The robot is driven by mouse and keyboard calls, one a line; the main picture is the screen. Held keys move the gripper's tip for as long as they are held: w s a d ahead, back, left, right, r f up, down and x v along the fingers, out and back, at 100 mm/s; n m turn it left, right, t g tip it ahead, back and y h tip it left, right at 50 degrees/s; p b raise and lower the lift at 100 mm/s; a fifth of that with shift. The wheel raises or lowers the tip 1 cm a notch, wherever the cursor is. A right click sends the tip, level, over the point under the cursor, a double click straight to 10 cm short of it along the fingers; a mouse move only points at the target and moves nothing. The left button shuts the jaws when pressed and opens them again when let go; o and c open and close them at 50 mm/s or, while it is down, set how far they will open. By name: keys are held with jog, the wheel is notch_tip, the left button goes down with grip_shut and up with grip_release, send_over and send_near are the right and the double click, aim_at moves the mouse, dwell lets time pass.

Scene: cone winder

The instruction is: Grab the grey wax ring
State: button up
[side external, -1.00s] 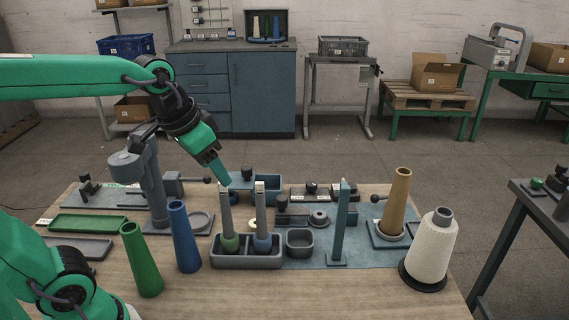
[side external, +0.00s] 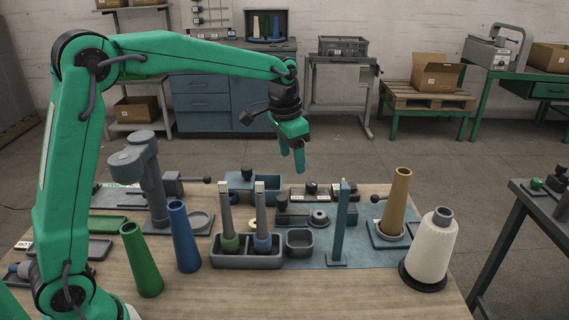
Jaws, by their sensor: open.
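A small grey ring with a dark centre (side external: 319,219) lies on the blue mat, behind and right of a small grey cup; it looks like the grey wax ring. My gripper (side external: 292,162) is open and empty, pointing down in the air above the back of the bench. It is above and slightly left of the ring in the picture, well apart from it. Two upright posts stand in a grey tray (side external: 247,263), one with a green ring (side external: 230,244) at its foot and one with a blue ring (side external: 263,244).
A green cone (side external: 141,260) and a blue cone (side external: 184,237) stand at front left. A thin teal post (side external: 342,225) rises just right of the grey ring. A tan cone (side external: 396,203) and a white yarn cone (side external: 431,252) stand at right. The bench's front middle is clear.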

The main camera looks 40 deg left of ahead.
jog(key=w+f+m, duration=0.1)
jog(key=w+f, duration=0.5)
jog(key=m+g, duration=0.1)
jog(key=g, duration=0.1)
send_over(319, 214)
jog(key=f, duration=0.7)
jog(key=shift+w+f, duration=0.2)
jog(key=shift+f, duration=0.2)
jog(key=shift+f, duration=0.1)
jog(key=shift+f, duration=1.2)
jog(key=shift+f, duration=0.1)
jog(key=shift+s+f, duration=0.15)
jog(key=shift+f, duration=2.4)
jog(key=shift+c, duration=0.2)
jog(key=c, duration=1)
